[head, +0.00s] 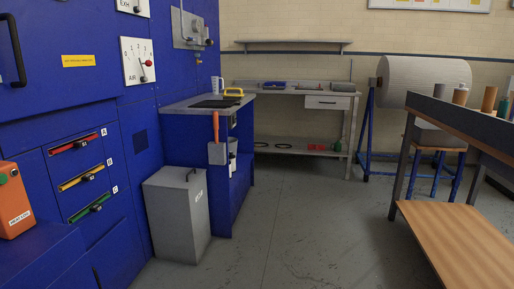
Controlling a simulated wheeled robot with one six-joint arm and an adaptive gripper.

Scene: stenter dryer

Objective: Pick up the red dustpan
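A small red object (317,147) lies on the lower shelf of the grey workbench (290,149) at the back. It may be the red dustpan, but it is too small to tell its shape. A long orange-red handle (215,126) stands upright from a grey holder (217,154) on the end of the blue counter. What this handle belongs to is hidden in the holder. My gripper is not in view.
A grey lidded bin (180,215) stands on the floor before the blue counter. At right are a table with a wooden lower shelf (465,243) and a large roll (425,82) on a blue stand. The floor (300,230) between is clear.

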